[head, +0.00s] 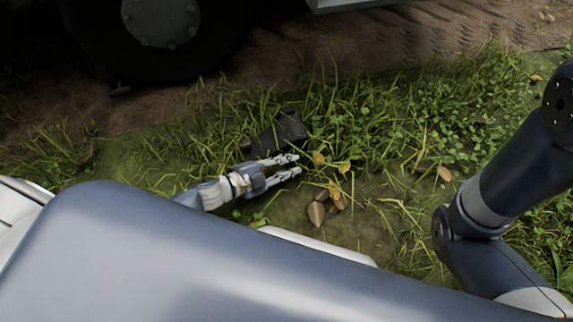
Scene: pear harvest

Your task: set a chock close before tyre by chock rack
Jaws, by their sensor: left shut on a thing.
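The dark tyre (215,45) with its grey hub stands at the upper left, on bare brown soil. A dark wedge-like chock (284,129) is in the grass below and right of the tyre, apart from it. My left gripper (295,165) is just on the near side of the chock, its fingers pointing right. It is shut on the chock, though the contact itself is hard to see. Grass hides part of the chock's lower edge. My right gripper is out of view; only links of my right arm show at the right. No chock rack is recognizable.
A grey vehicle part (345,4) juts in at the top, right of the tyre. Grass tufts and fallen leaves (317,212) surround the gripper. The soil strip (330,58) beyond the grass is clear.

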